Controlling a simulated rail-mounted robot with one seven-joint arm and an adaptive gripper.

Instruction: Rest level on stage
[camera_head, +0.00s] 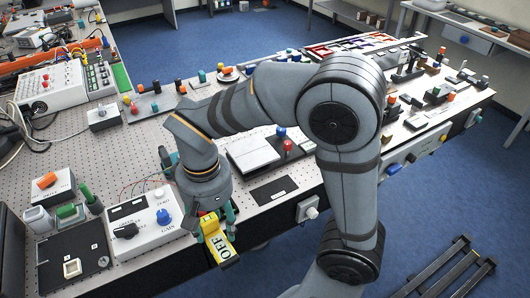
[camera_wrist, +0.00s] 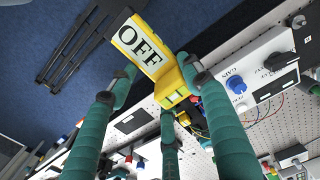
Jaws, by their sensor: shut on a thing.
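A yellow block-shaped level (camera_head: 224,254) with a white "OFF" label is in my gripper (camera_head: 213,214), off the front edge of the table. In the wrist view the level (camera_wrist: 165,75) shows its label and a yellow-green vial-like window, between the teal fingers (camera_wrist: 172,90). The fingers are shut on it. A pale square plate (camera_head: 250,150), which may be the stage, lies on the table right of and behind my gripper. A blue knob and a red knob stand at its right side. The plate is not clearly seen in the wrist view.
A white control box (camera_head: 142,226) with a blue GAIN knob is left of my gripper; the box also shows in the wrist view (camera_wrist: 262,70). A flat dark plate (camera_head: 272,190) lies in front of the pale plate. Several small fixtures line the table's back and right.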

